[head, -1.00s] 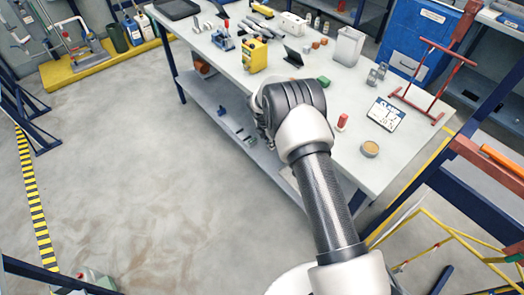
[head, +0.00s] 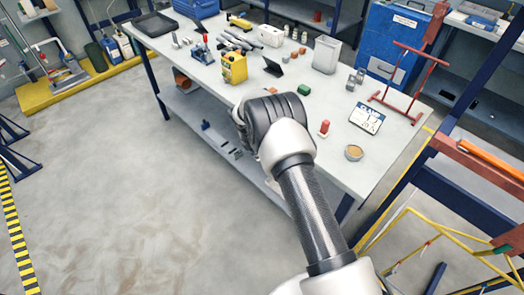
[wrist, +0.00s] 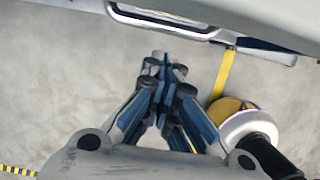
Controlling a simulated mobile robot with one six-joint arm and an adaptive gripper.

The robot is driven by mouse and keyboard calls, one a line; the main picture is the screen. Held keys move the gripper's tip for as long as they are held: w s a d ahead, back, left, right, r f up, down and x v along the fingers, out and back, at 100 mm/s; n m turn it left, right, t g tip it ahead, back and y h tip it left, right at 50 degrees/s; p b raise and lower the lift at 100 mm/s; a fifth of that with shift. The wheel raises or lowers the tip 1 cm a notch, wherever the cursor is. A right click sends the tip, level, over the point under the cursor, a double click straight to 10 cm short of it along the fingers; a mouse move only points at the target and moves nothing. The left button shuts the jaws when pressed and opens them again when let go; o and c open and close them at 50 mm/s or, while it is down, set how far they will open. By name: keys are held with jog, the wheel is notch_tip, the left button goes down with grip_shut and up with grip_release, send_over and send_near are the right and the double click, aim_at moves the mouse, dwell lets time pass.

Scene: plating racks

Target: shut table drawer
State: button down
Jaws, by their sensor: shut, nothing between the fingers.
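The work table (head: 392,152) has a pale top and dark blue legs, and it fills the middle of the head view. My arm reaches to its near long edge and covers part of that edge, so the drawer cannot be made out there. In the wrist view, a grey panel with a long metal bar handle (wrist: 165,24) runs along the top under the pale table edge; it looks like the drawer front. How far it stands out is unclear. My gripper (wrist: 164,66) is shut and empty, its fingertips pointing toward the handle with a gap between them.
On the table are a yellow box (head: 233,67), a red-capped piece (head: 324,128), a small round tin (head: 354,152) and a sign (head: 367,117). A lower shelf (head: 222,134) holds parts. A yellow tube frame (head: 437,228) stands right.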

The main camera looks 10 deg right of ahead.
jog(key=s+a+p+v, duration=0.1)
jog(key=p+v, duration=0.2)
jog(key=v, duration=0.7)
jog(key=shift+a, duration=0.35)
jog(key=s+d+r+m, duration=0.2)
jog(key=s+r+m, duration=0.2)
jog(key=r, duration=0.6)
jog(key=s+d+r+m, duration=0.1)
jog(key=s+r+m, duration=0.2)
jog(key=r, duration=0.6)
jog(key=s+d+r+m+t+y, duration=0.1)
jog(key=s+d+r+m+t, duration=0.15)
jog(key=s+r+m, duration=0.8)
jog(key=s+m, duration=0.3)
jog(key=s, duration=0.8)
jog(key=s+r+m+y, duration=0.1)
jog(key=s+m, duration=0.3)
jog(key=s, duration=0.8)
jog(key=shift+d+r, duration=0.3)
jog(key=shift+d, duration=0.15)
